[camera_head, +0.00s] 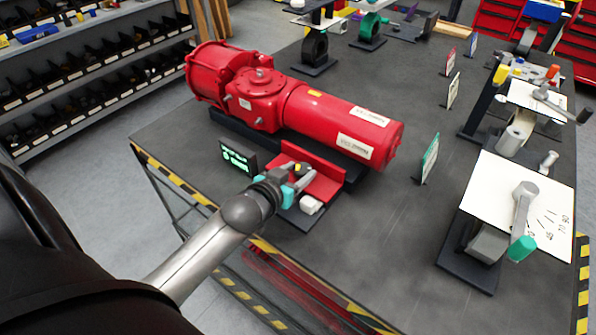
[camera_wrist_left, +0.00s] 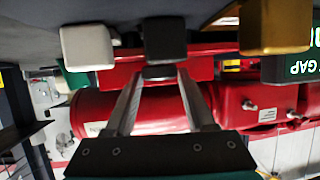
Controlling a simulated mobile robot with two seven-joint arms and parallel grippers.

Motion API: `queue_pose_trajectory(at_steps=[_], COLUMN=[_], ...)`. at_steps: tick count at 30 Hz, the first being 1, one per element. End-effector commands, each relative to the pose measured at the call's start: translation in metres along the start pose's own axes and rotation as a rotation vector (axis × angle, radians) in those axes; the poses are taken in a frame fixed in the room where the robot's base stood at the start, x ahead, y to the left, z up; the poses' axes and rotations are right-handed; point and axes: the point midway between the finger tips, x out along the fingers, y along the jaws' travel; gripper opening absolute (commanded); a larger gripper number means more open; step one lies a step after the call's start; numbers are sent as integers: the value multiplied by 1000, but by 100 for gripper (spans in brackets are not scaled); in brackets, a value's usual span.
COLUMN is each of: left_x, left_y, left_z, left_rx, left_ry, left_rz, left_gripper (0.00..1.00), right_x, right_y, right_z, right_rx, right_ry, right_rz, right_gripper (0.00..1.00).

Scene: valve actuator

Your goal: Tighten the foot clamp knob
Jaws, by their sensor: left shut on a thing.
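A red foot clamp block (camera_head: 318,184) stands at the near edge of the table, in front of the big red actuator (camera_head: 345,118). A white knob (camera_head: 311,204) and a yellow knob (camera_head: 298,167) show on its near side. In the left wrist view, upside down, a white knob (camera_wrist_left: 88,47), a dark knob (camera_wrist_left: 165,38) and a yellow knob (camera_wrist_left: 275,25) stand in a row. My left gripper (camera_head: 299,181) is at the clamp, between the white and yellow knobs. Its fingertips (camera_wrist_left: 160,75) are shut on the dark knob, which the gripper hides in the head view. My right gripper is out of view.
A small black display (camera_head: 238,157) with green text stands just left of the gripper.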

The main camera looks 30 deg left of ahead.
Motion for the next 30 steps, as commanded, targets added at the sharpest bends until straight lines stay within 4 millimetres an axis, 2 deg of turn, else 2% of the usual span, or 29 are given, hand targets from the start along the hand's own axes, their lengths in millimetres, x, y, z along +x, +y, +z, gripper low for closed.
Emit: queue_pose_trajectory(at_steps=[10, 20, 30], left_x=[0, 0, 2], left_y=[-2, -6, -10], left_z=[-1, -1, 0], left_rx=[22, 81, 138], left_ry=[-1, -2, 0], left_rz=[44, 178, 317], left_gripper=[0, 0, 0], right_x=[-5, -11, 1], right_y=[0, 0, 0], right_z=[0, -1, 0], right_rx=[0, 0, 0], right_ry=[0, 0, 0], right_rz=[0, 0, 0], right_gripper=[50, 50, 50])
